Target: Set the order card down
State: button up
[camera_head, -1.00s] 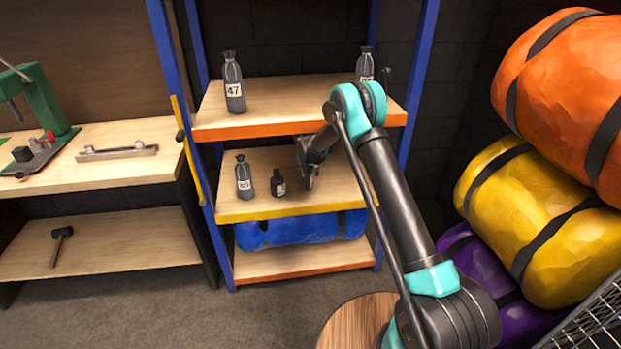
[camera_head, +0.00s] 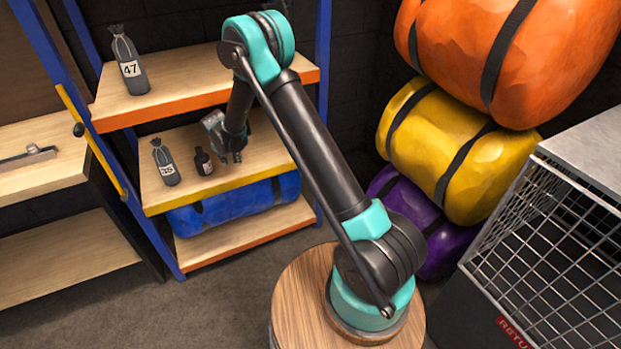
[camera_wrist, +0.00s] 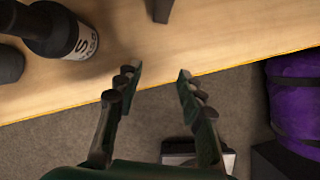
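I cannot make out an order card in either view. My gripper (camera_head: 230,158) is over the middle shelf (camera_head: 187,198) of the blue-framed rack, just right of a small dark bottle (camera_head: 203,162). In the wrist view its two fingers (camera_wrist: 160,74) are spread apart with nothing between them, above the shelf's front edge and the floor. The dark bottle with a white label (camera_wrist: 62,30) lies to the upper left there, apart from the fingers. A pale, partly hidden object (camera_wrist: 190,158) shows below the right finger; I cannot tell what it is.
A grey sack marked 35 (camera_head: 165,162) stands left of the bottle, and one marked 47 (camera_head: 128,62) on the top shelf. A blue roll (camera_head: 240,203) lies on the bottom shelf. Orange (camera_head: 550,60), yellow (camera_head: 450,150) and purple (camera_head: 440,235) rolls and a wire cage (camera_head: 550,235) stand right.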

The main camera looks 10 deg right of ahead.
jog(key=s+d+r+m, duration=0.7)
jog(key=d+r+m, duration=0.1)
jog(key=d, duration=0.3)
jog(key=s+d+r+m, duration=0.8)
jog(key=d+m, duration=0.1)
jog(key=d, duration=0.1)
jog(key=s+d+m, duration=0.5)
jog(key=s+m, duration=0.3)
jog(key=s, duration=0.4)
jog(key=s+d+m, duration=0.6)
jog(key=s+m, duration=0.3)
jog(key=s, duration=0.2)
jog(key=shift+s+d+f, duration=0.3)
jog(key=shift+s, duration=0.1)
